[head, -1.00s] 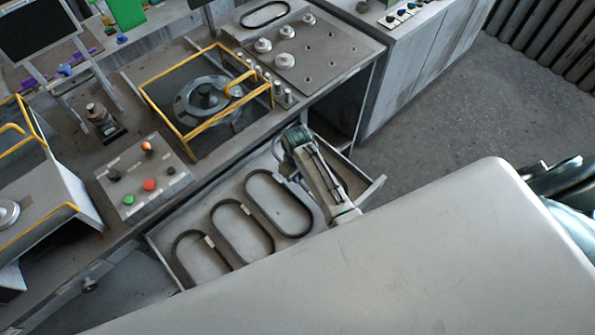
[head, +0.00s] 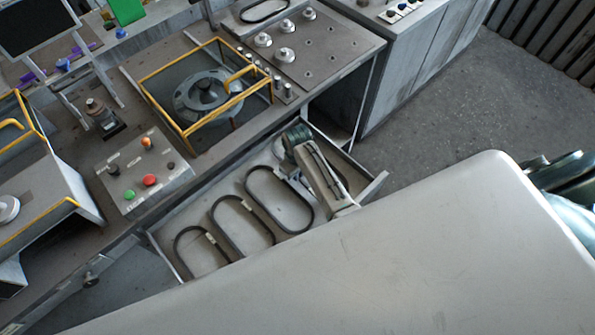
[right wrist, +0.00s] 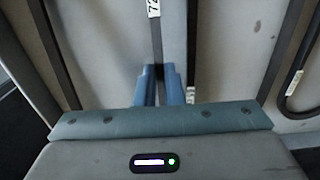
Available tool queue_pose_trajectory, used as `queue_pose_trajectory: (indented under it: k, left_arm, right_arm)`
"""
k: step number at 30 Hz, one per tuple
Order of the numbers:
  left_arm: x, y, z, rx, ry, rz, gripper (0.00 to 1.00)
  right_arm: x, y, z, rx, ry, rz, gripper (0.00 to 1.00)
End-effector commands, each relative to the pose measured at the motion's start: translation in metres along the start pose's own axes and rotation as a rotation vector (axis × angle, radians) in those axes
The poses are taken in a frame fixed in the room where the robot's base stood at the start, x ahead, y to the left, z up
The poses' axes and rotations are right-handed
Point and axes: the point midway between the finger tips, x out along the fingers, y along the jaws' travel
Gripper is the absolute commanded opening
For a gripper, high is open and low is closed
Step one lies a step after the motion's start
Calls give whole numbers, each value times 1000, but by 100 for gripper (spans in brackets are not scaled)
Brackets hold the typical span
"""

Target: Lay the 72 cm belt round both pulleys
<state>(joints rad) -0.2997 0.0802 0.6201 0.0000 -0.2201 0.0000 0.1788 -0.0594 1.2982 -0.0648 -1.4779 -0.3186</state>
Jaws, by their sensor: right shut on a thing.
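My right gripper (right wrist: 160,82) is shut on a thin dark strand of the belt marked 72 (right wrist: 156,35). A white label with the number shows on that strand just beyond the fingertips. In the head view my right wrist (head: 296,140) is over the right end of the open drawer, and the fingertips are hidden under it. A large grey pulley wheel (head: 208,92) sits in the bench opening inside a yellow guard frame. I cannot make out a second pulley with certainty. My left gripper is not in view.
Several dark belts lie in the drawer (head: 164,236), including a labelled oval one (head: 280,198). A push-button box (head: 146,178) stands on the bench before the guard (head: 150,95). A plate with knobs (head: 310,50) is at the right. Floor (head: 430,110) is clear right of the bench.

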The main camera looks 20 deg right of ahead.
Motion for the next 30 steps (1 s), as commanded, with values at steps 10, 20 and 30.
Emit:
queue_pose_trajectory:
  k: [10,20,30]
  left_arm:
    - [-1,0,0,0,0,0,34]
    - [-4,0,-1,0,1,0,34]
    - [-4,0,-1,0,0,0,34]
  right_arm:
    - [1,-1,1,0,0,-2,0]
    - [3,0,0,0,1,-2,0]
    - [5,0,0,0,0,-2,0]
